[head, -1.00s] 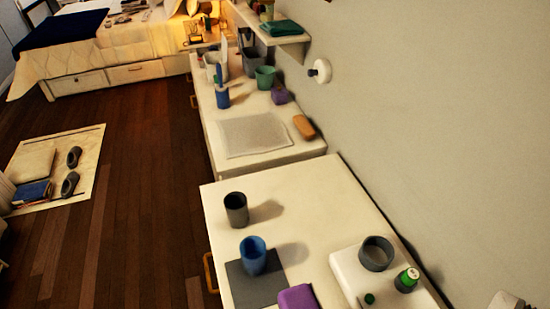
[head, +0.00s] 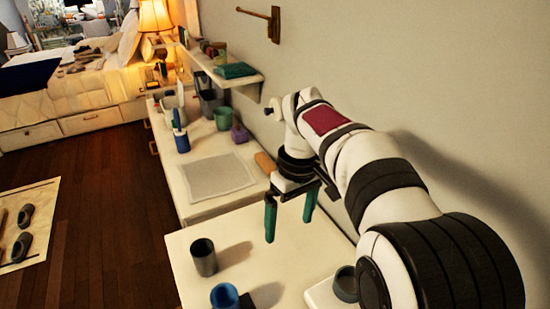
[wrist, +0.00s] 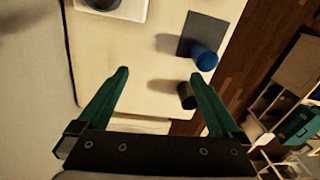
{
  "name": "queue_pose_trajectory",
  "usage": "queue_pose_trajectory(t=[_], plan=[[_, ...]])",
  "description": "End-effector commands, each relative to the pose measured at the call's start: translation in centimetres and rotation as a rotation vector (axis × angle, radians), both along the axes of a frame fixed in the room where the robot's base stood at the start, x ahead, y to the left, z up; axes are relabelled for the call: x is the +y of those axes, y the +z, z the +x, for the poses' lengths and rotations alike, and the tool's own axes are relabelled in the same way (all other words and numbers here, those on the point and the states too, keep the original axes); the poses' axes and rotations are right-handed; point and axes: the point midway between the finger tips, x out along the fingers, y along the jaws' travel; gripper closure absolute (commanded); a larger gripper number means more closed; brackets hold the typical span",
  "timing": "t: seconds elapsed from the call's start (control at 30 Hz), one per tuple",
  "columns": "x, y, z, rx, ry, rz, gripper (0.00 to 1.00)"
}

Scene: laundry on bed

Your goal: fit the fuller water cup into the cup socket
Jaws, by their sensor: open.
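A dark grey cup (head: 204,257) stands upright on the near cabinet top. A blue cup (head: 225,297) stands nearer the camera, cut by the lower edge. Both also show in the wrist view, the grey cup (wrist: 188,96) near one fingertip in the picture and the blue cup (wrist: 205,58) at the dark mat. I cannot see the water level in either. A round grey holder (head: 346,285), seemingly the cup socket, sits on a white block (head: 320,296), partly hidden by my arm. My gripper (head: 290,215) is open and empty, above the cabinet top, right of the grey cup.
A dark square mat (wrist: 200,28) lies by the blue cup. On the farther cabinet are a grey cloth (head: 218,176), a blue bottle (head: 181,138), a green cup (head: 223,119) and a purple item (head: 239,134). A wall shelf (head: 220,72) overhangs it. The wall is close on the right.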

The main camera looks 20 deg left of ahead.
Motion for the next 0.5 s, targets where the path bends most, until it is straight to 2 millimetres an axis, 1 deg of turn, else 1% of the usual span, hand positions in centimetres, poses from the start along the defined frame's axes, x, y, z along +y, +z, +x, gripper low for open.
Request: queue_pose_trajectory(t=[0.03, 0.07, 0.1, 0.17, 0.2, 0.3, 0.33, 0.4, 0.5], plan=[[4.6, -2.3, 2.0, -0.006, 0.2, -0.007, 0.0], [7.2, -3.6, 2.8, -0.016, 0.324, -0.009, 0.0], [10.4, -5.5, 3.4, -0.026, 0.483, -0.013, 0.0], [14.8, -8.5, 3.5, -0.04, 0.695, -0.017, 0.0], [17.1, -10.3, 3.1, -0.048, 0.817, -0.017, 0.0], [21.0, -13.7, 1.8, -0.063, 1.037, -0.021, 0.0], [21.6, -14.4, 1.4, -0.067, 1.08, -0.023, 0.0], [22.6, -15.5, 0.9, -0.07, 1.141, -0.023, 0.0], [22.8, -16.8, 0.8, -0.071, 1.165, -0.024, 0.0]])
